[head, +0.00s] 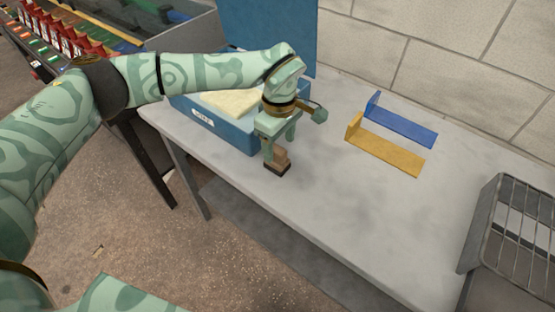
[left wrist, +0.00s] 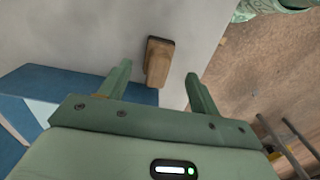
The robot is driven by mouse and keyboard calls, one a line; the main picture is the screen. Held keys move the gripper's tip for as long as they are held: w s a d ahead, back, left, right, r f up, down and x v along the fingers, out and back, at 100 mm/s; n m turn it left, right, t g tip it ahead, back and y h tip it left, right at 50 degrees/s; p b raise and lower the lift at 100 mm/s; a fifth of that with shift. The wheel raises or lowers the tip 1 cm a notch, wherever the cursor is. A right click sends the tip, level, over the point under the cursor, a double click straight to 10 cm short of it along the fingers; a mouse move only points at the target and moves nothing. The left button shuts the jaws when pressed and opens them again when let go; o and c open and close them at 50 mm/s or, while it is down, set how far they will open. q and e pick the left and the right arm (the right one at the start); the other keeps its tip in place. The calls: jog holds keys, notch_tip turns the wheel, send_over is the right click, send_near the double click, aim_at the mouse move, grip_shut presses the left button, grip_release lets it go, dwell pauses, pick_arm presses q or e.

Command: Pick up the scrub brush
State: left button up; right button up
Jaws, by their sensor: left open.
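The scrub brush (head: 279,163) has a tan wooden body with a dark underside and stands on the grey table near its front edge. In the left wrist view the brush (left wrist: 157,62) lies between the two fingers, slightly beyond their tips. My left gripper (head: 277,148) is directly above and around the top of the brush in the head view. In the left wrist view the gripper (left wrist: 160,75) is open, with a gap on each side of the brush. My right gripper is not in view.
A blue box (head: 234,130) with pale contents stands just left of the gripper. A blue bracket (head: 405,121) and a yellow bracket (head: 388,152) lie to the right. A wire rack (head: 522,225) is at the far right. The table (head: 345,215) is clear between.

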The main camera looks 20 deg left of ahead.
aim_at(277, 148)
pick_arm(q)
jog(key=f, duration=0.1)
jog(key=f+b, duration=0.1)
jog(key=f, duration=0.3)
jog(key=shift+w+a+f+b, duration=0.15)
jog(key=shift+w+a+b, duration=0.15)
jog(key=shift+a, duration=0.1)
jog(key=shift+s, duration=0.1)
jog(key=shift+c, duration=0.3)
jog(key=c, duration=1.1)
jog(key=shift+o, duration=0.2)
jog(key=shift+r, duration=0.25)
